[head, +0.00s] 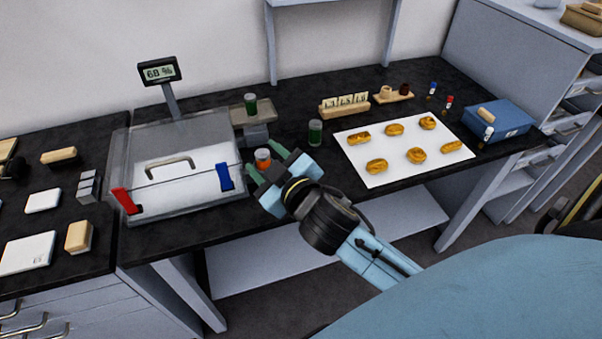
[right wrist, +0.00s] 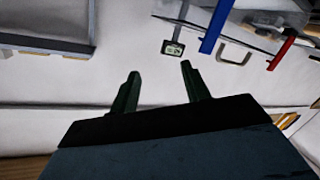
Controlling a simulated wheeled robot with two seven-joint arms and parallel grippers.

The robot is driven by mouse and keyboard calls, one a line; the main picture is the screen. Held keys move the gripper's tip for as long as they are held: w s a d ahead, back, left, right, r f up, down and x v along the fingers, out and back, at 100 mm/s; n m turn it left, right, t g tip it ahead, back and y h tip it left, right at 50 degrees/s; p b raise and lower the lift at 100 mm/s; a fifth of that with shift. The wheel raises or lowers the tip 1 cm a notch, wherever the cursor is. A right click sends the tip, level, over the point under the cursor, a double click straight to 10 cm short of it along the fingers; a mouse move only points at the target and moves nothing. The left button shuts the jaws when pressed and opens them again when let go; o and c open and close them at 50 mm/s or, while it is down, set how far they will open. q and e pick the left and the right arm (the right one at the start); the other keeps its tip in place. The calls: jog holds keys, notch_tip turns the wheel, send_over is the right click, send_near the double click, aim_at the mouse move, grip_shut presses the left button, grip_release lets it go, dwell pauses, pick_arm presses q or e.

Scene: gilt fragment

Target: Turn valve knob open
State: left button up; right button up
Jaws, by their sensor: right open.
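A small orange-topped round piece (head: 262,155) beside the right wall of the clear chamber may be the valve knob; I cannot tell for certain. My right gripper (head: 264,162) is open at the bench's front, its fingertips close to that piece in the head view. I cannot tell whether they touch it. In the right wrist view my right gripper (right wrist: 159,73) has two parted dark green fingers with nothing visible between them, and the orange piece does not show. The clear chamber (head: 180,135) has a red latch (head: 126,201) and a blue latch (head: 225,177). My left gripper is not in view.
A display (head: 158,71) reading 68 % stands behind the chamber. Green jars (head: 250,104) (head: 315,132) stand nearby. A white sheet (head: 385,178) holding several gilt pieces lies to the right, near a blue box (head: 497,122). Dark bench top is bare along the front.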

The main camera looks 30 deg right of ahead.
jog(key=w+a+r+n+t+y, duration=0.3)
jog(key=a+r+n+y, duration=0.6)
jog(key=r+n+y, duration=0.15)
jog(key=s+a+n+g+y, duration=0.4)
jog(key=a+n+g+y, duration=0.4)
jog(key=n+g, duration=0.6)
jog(key=w+d+f+n+g+h, duration=0.2)
jog(key=d+f+n+g+h, duration=0.4)
jog(key=d+f+h, duration=0.4)
jog(key=w+d+m+h, duration=0.2)
jog(key=d+h, duration=0.7)
jog(key=d, duration=0.8)
jog(key=shift+n+t, duration=0.3)
jog(key=shift+n, duration=0.05)
notch_tip(320, 180, down, 13)
jog(key=shift+w+a+f, duration=0.1)
jog(key=shift+w+f, duration=0.05)
